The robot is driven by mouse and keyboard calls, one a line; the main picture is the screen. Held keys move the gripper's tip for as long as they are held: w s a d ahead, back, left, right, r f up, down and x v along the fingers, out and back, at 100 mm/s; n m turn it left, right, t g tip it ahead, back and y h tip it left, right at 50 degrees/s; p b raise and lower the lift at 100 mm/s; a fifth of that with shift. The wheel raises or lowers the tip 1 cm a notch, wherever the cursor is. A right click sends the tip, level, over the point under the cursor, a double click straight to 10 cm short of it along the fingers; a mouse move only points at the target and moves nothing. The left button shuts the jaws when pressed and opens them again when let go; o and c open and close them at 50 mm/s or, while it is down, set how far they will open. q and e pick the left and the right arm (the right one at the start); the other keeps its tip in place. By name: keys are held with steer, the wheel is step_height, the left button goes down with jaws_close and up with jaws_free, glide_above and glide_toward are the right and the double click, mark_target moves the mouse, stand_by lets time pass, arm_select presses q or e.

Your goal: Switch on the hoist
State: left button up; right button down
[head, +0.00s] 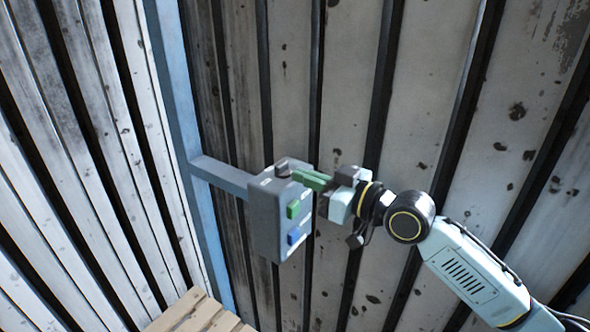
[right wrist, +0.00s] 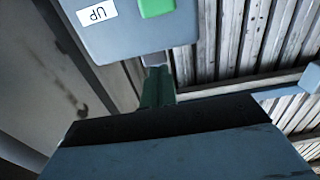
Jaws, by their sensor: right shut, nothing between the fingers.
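The hoist's grey control box (head: 268,215) hangs on a bracket in the head view. Its face has a green button (head: 294,209) above a blue button (head: 298,233). A dark grey knob or switch (head: 282,168) sits on its top. My right gripper (head: 306,178) has green fingers, shut and empty, with tips by the box's top edge close to that knob. I cannot tell whether they touch. In the right wrist view the box (right wrist: 125,35) shows upside down with an "UP" label and the green button (right wrist: 157,7); the fingers (right wrist: 157,88) reach toward a small grey part (right wrist: 154,59).
A blue post (head: 182,120) with a side arm (head: 222,176) carries the box. Stained corrugated walls (head: 345,90) stand close behind and to the left. A wooden slatted surface (head: 195,314) lies below at the bottom. The space under the box looks free.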

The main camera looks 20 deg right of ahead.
mark_target(282, 168)
steer(key=shift+x, duration=1.45)
